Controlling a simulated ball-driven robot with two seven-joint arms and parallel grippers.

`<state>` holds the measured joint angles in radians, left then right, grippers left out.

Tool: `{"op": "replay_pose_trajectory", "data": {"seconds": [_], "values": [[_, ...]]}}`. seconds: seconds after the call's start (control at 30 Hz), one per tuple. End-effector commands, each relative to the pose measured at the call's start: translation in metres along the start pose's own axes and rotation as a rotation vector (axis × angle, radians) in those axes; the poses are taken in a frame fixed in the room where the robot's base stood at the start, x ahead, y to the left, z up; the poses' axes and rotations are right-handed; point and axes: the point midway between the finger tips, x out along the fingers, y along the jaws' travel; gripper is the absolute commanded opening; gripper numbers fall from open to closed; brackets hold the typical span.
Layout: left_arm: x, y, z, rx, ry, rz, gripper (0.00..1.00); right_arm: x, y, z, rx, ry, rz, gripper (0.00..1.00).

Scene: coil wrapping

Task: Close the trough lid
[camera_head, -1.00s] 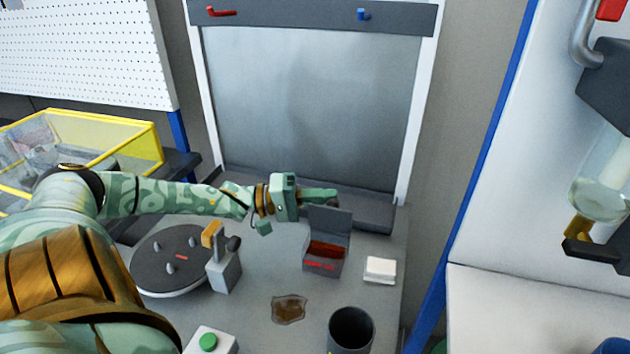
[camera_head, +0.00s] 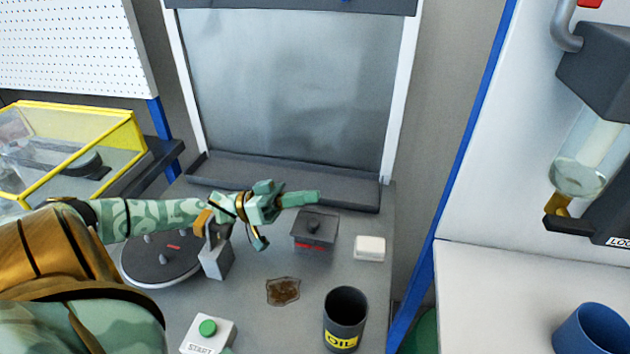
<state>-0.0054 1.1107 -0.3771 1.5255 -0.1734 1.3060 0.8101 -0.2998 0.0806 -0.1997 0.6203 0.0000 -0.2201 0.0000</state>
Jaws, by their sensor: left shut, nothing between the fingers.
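The trough (camera_head: 318,248) is a small dark grey box with a red marking on its front, standing on the grey bench top. Its lid (camera_head: 315,227) lies flat over the top, with a small knob on it, and the inside is hidden. My left gripper (camera_head: 316,198) comes in from the left and is shut and empty. Its fingertips show just above the far side of the lid in the picture. I cannot tell whether they touch it.
A turntable (camera_head: 150,262) with pegs and a grey post (camera_head: 217,260) stand to the left. A white block (camera_head: 370,248) is right of the trough. In front are a brown stain (camera_head: 283,291), an OIL can (camera_head: 345,318) and a START button (camera_head: 208,328).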

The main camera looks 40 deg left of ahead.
Motion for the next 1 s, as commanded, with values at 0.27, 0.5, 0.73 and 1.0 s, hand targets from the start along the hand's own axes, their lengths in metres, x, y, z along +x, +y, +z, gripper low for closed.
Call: {"op": "replay_pose_trajectory", "data": {"seconds": [0.27, 0.5, 0.73, 1.0], "values": [[-0.0014, 0.0031, 0.0038, 0.144, -0.001, 0.048, 0.00, 0.0070, -0.0007, 0.0025, 0.000, -0.006, -0.002, 0.36], [-0.0013, 0.0042, 0.0037, 0.169, -0.001, 0.057, 0.00, 0.0073, -0.0008, 0.0027, 0.000, -0.006, -0.002, 0.36], [-0.0012, 0.0042, 0.0036, 0.168, -0.001, 0.056, 0.00, 0.0072, -0.0009, 0.0027, 0.000, -0.006, -0.002, 0.36], [-0.0012, 0.0042, 0.0037, 0.167, -0.001, 0.056, 0.00, 0.0072, -0.0010, 0.0027, 0.000, -0.006, -0.002, 0.36]]}}
